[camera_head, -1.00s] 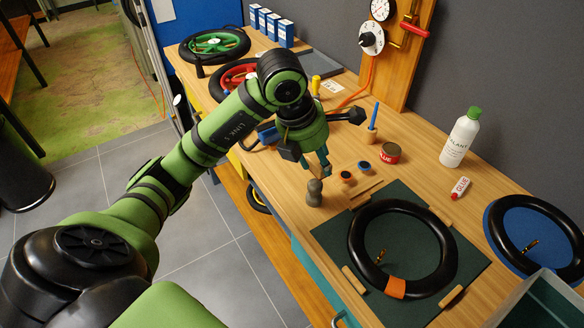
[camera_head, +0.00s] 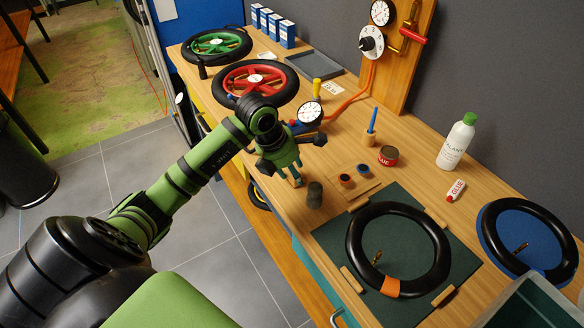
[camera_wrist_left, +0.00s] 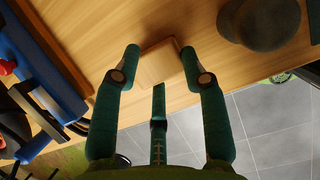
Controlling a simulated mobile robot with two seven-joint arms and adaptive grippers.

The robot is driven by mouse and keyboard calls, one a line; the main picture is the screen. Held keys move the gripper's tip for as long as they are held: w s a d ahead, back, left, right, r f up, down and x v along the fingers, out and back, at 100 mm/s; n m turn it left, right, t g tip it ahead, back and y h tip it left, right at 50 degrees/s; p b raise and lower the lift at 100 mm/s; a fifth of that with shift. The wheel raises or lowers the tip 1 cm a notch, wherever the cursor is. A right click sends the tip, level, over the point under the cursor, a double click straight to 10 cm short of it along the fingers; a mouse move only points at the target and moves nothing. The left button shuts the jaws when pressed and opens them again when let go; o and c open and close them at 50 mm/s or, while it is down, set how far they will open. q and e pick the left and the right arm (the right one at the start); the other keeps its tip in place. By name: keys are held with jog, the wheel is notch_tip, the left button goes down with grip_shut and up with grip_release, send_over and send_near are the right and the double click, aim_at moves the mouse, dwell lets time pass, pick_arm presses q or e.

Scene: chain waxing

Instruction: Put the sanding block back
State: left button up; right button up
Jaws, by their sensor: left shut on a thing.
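My left gripper (camera_head: 297,181) is beside the near edge of the workbench, just left of a dark knob-like tool (camera_head: 314,195). In the left wrist view the gripper (camera_wrist_left: 159,68) is shut on a pale wooden block (camera_wrist_left: 160,62), apparently the sanding block, held between its fingertips. In the head view the fingers mostly hide the block. I cannot tell whether the block touches the bench top. The dark tool also shows at the top right of the wrist view (camera_wrist_left: 262,22). My right gripper is out of view.
A small wooden board (camera_head: 358,184) with two small pots lies right of the gripper. A green mat (camera_head: 338,236) with a black tyre (camera_head: 440,250) is in front. A blue brush (camera_head: 371,127) in a holder, a glue tin (camera_head: 388,156) and a gauge (camera_head: 310,112) stand behind.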

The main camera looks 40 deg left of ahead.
pick_arm(q)
jog(key=o, duration=1)
jog(key=shift+r, duration=0.15)
jog(key=shift+a+r, duration=0.1)
jog(key=shift+r, duration=0.15)
jog(key=b+v, duration=0.2)
jog(key=v, duration=0.9)
jog(key=shift+s+r, duration=0.1)
jog(key=shift+s, duration=0.1)
